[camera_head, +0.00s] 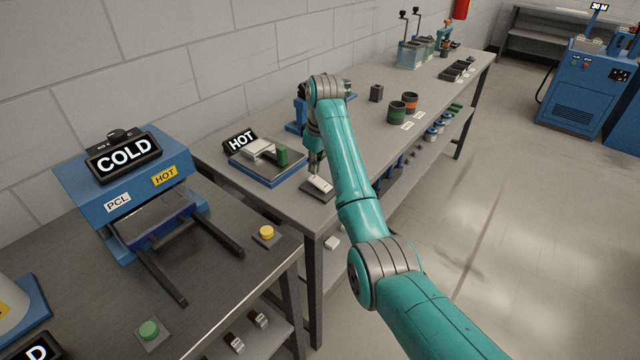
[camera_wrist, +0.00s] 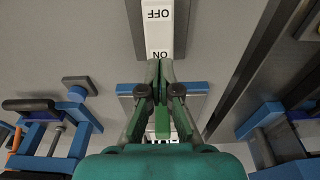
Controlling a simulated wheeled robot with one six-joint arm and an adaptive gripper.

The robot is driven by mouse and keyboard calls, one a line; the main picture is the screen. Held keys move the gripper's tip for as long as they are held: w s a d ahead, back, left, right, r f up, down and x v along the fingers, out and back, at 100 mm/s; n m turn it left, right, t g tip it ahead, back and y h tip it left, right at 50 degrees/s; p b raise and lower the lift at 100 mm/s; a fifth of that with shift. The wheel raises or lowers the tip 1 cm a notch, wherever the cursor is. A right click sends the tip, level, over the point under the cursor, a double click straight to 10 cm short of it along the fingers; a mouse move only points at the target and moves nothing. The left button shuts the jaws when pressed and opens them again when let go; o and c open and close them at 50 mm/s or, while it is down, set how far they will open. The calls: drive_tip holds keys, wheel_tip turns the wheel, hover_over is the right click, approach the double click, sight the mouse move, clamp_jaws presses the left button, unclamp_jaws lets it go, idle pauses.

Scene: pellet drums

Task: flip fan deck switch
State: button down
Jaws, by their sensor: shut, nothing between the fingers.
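A white rocker switch (camera_head: 319,184) on a dark base sits on the bench, in front of a blue deck (camera_head: 262,175) with a HOT sign (camera_head: 240,140). In the wrist view the switch (camera_wrist: 158,28) shows OFF at its far end and ON at the near end, with the lettering upside down. My gripper (camera_head: 317,170) points down at the switch, fingers shut and empty. In the wrist view my gripper's fingertips (camera_wrist: 159,64) are at the ON end. I cannot tell whether they touch it.
A blue press with a COLD sign (camera_head: 125,153) stands at left. Two dark cups with coloured bands (camera_head: 402,108) stand further along the bench.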

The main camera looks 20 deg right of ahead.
sight(315, 178)
drive_tip(key=shift+f, duration=1.3)
idle(0.8)
drive_tip(key=shift+r, duration=3.55)
